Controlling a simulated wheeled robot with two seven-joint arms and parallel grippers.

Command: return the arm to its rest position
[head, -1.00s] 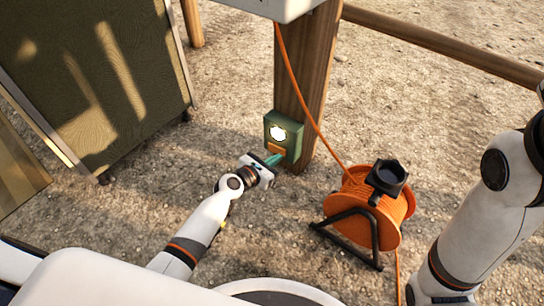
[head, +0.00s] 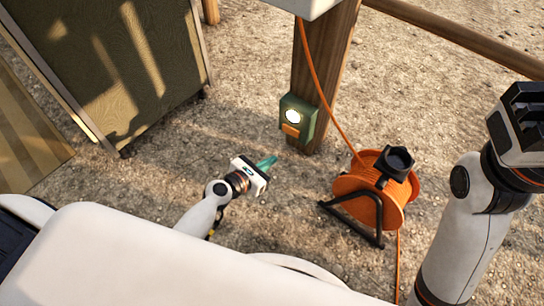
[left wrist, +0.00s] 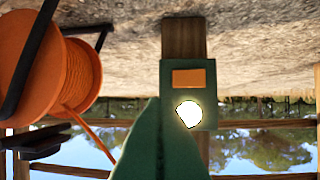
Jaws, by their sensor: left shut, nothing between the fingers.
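My left gripper (head: 268,162) is low over the gravel in the head view, its green fingers shut and empty. They point toward the green box (head: 297,118) on the wooden post, with a clear gap between. The box has a lit round white lamp (head: 292,115) and an orange button or flap (head: 290,130) below it. In the left wrist view, which looks upside down, the shut green fingers (left wrist: 160,135) stand in front of the box (left wrist: 168,110). My right arm rises at the right of the head view, with its dark-ended gripper (head: 528,110) near the edge; its fingers are unclear.
An orange cable reel (head: 358,187) on a black stand is right of my left gripper, its cable running up past the post (head: 325,70). A dark green panel (head: 115,75) stands at the upper left. Gravel between the panel and my left gripper is clear.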

